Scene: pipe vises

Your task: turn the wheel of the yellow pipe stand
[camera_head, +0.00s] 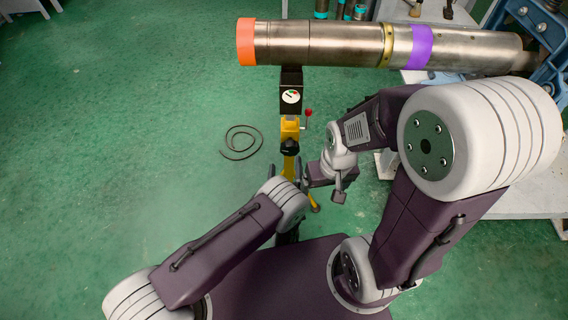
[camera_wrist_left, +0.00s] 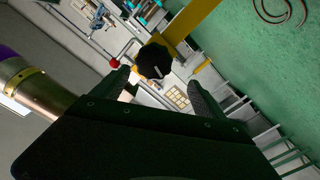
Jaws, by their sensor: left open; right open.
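The yellow pipe stand (camera_head: 290,128) stands upright under the long metal pipe (camera_head: 345,44). Its black lobed wheel (camera_head: 289,147) faces me; the left wrist view shows the wheel (camera_wrist_left: 155,62) close up. My left gripper (camera_head: 290,170) is open just in front of the wheel. In the left wrist view its fingertips (camera_wrist_left: 160,84) lie on either side of the wheel's lower part, with visible gaps; contact cannot be told. My right gripper (camera_head: 338,192) is to the right of the stand, apart from the wheel, its fingers partly hidden. A red-knobbed lever (camera_head: 308,113) sticks out on the stand's right.
A black block with a dial gauge (camera_head: 291,97) sits atop the stand under the pipe. A blue vise (camera_head: 540,30) stands at the pipe's right end by a light table (camera_head: 520,205). A coiled cable (camera_head: 240,142) lies on the green floor, which is otherwise open at left.

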